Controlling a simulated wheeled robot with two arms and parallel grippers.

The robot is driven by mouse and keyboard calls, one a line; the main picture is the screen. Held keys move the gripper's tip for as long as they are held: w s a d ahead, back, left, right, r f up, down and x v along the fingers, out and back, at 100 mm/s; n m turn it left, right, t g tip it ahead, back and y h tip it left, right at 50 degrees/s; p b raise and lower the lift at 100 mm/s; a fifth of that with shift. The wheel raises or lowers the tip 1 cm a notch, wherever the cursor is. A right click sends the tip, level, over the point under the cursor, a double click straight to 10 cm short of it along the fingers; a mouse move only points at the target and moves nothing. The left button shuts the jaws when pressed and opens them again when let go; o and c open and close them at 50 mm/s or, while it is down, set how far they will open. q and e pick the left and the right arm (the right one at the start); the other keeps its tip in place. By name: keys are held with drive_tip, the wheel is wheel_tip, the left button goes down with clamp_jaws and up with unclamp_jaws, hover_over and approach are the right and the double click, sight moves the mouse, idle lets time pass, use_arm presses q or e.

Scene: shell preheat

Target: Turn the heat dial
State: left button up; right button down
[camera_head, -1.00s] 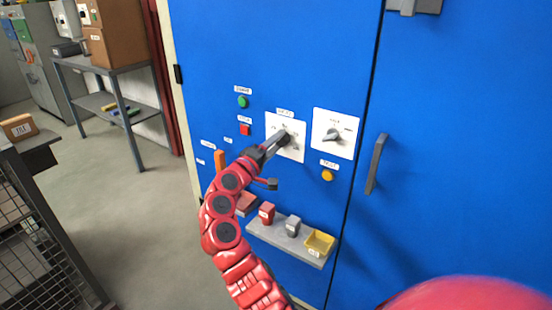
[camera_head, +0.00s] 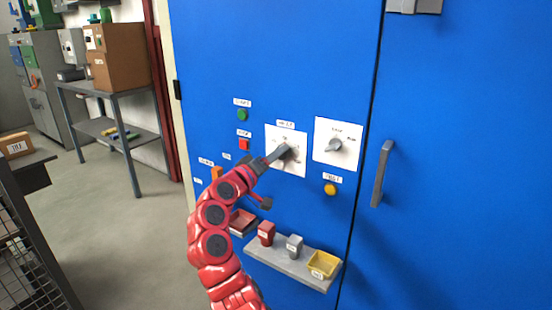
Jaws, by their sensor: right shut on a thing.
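On the blue cabinet door, two white dial plates sit side by side. The left plate (camera_head: 299,166) carries a dial (camera_head: 287,152) with a dark grey knob, partly hidden by my gripper. Its label is too small to read surely. My right gripper (camera_head: 283,153) comes from the lower left and is shut on this left dial's knob. The right plate (camera_head: 347,129) has a similar grey dial (camera_head: 334,145), untouched. My left gripper is not in view.
A green button (camera_head: 242,115), a red button (camera_head: 243,144) and a yellow button (camera_head: 330,190) surround the plates. Below is a grey shelf (camera_head: 285,264) with small blocks and a yellow tray (camera_head: 323,263). A door handle (camera_head: 382,173) stands out at right. Open floor lies left.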

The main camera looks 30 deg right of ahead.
drive_tip(key=shift+c, duration=1.6)
unclamp_jaws()
drive_tip(key=shift+a, duration=0.1)
drive_tip(key=p+v, duration=0.2)
drive_tip(key=v, duration=1.5)
drive_tip(key=shift+a+f, duration=0.1)
